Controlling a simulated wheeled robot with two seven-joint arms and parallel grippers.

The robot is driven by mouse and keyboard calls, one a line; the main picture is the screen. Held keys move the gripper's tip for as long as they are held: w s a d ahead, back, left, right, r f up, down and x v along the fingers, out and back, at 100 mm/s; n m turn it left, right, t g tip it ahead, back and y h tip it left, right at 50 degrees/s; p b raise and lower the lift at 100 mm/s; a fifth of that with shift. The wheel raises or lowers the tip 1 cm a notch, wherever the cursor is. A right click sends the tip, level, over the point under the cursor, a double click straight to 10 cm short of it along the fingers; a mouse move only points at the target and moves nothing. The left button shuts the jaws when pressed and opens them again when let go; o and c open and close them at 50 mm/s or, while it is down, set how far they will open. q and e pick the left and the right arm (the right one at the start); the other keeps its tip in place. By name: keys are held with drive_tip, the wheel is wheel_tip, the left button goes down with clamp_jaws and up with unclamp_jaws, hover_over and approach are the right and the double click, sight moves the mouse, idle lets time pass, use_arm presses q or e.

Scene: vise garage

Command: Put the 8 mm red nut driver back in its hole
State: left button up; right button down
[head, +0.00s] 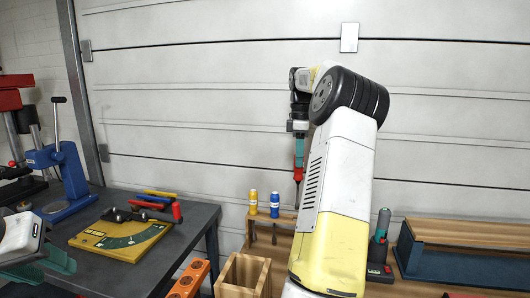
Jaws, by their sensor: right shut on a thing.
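The red nut driver (299,154) hangs upright with its dark shaft pointing down. My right gripper (299,135) is shut on its top end. A wooden rack (262,238) below holds a yellow-handled driver (253,202) and a blue-handled driver (275,204). The red driver's shaft tip is close to the rack top, right of the blue driver. I cannot tell whether the tip is in a hole, and no size marking is readable. My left gripper (45,264) is at the lower left, partly cut off, with its teal fingers apparently apart and empty.
My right arm hides the area right of the rack. A wooden box (242,275) and an orange holed block (188,280) stand in front. The dark bench (203,217) at left carries a yellow plate tool (121,240) and a blue press (70,175). A green-topped tool (382,225) stands at right.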

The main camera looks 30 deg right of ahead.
sight(298, 184)
drive_tip(key=shift+w+f, duration=0.1)
drive_tip(key=shift+f, duration=1.4)
drive_tip(key=shift+f, duration=0.2)
drive_tip(key=shift+f, duration=2.6)
drive_tip(key=shift+f, duration=1.75)
